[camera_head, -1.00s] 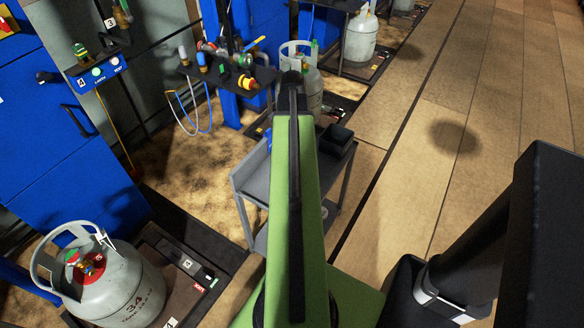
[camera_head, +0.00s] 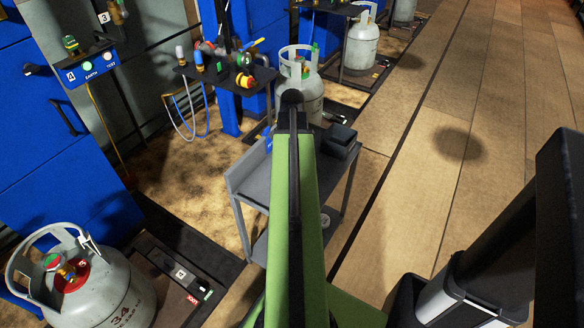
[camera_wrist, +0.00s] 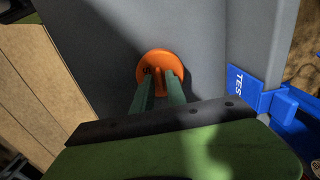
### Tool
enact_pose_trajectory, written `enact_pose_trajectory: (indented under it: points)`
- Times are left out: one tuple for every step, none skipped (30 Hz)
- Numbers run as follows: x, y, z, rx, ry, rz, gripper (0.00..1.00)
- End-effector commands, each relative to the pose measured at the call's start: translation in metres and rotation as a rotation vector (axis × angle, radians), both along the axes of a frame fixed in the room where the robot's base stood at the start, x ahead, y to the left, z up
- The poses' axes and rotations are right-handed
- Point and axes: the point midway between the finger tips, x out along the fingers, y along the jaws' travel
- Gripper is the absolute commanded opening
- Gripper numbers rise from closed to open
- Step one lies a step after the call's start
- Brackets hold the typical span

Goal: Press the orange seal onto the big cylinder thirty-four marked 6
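The orange seal (camera_wrist: 160,66) is a round disc with a raised ridge in the wrist view. The two green fingers of my gripper (camera_wrist: 159,84) lie on either side of this ridge and look closed on it. A plain grey surface lies behind the seal; I cannot tell whether the seal touches it. The big grey cylinder marked 34 (camera_head: 105,297) stands upright at the lower left of the head view, well left of my arm. It has a red valve base with a small white mark, too small to read surely. My gripper's fingers are hidden in the head view.
A grey trolley (camera_head: 247,190) stands under my arm, with a dark box (camera_head: 340,140) at its right. A blue holder reading TES (camera_wrist: 256,96) is close right of my gripper. Another cylinder (camera_head: 305,88) stands beyond. The wooden floor at right is clear.

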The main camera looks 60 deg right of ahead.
Motion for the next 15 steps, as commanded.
enact_pose_trajectory:
  points:
    - [0.0, 0.0, 0.0, 0.0, 0.0, 0.0, 0.09]
    - [0.0, 0.0, 0.0, 0.0, 0.0, 0.0, 0.06]
    - [0.0, 0.0, 0.0, 0.0, 0.0, 0.0, 0.0]
    - [0.0, 0.0, 0.0, 0.0, 0.0, 0.0, 0.0]
    - [0.0, 0.0, 0.0, 0.0, 0.0, 0.0, 0.0]
    - [0.0, 0.0, 0.0, 0.0, 0.0, 0.0, 0.0]
    - [0.0, 0.0, 0.0, 0.0, 0.0, 0.0, 0.0]
    - [0.0, 0.0, 0.0, 0.0, 0.0, 0.0, 0.0]
    - [0.0, 0.0, -0.0001, 0.0, 0.0, 0.0, 0.0]
    - [0.0, 0.0, -0.0001, 0.0, 0.0, 0.0, 0.0]
    - [0.0001, 0.0, -0.0001, 0.0, 0.0, 0.0, 0.0]
    - [0.0001, 0.0, 0.0001, 0.0, 0.0, 0.0, 0.0]
    - [0.0001, 0.0, 0.0005, 0.0, 0.0, 0.0, 0.0]
    - [0.0001, 0.0, 0.0013, 0.0, 0.0, 0.0, 0.0]
    - [0.0001, 0.0, 0.0027, 0.0, 0.0, 0.0, 0.0]
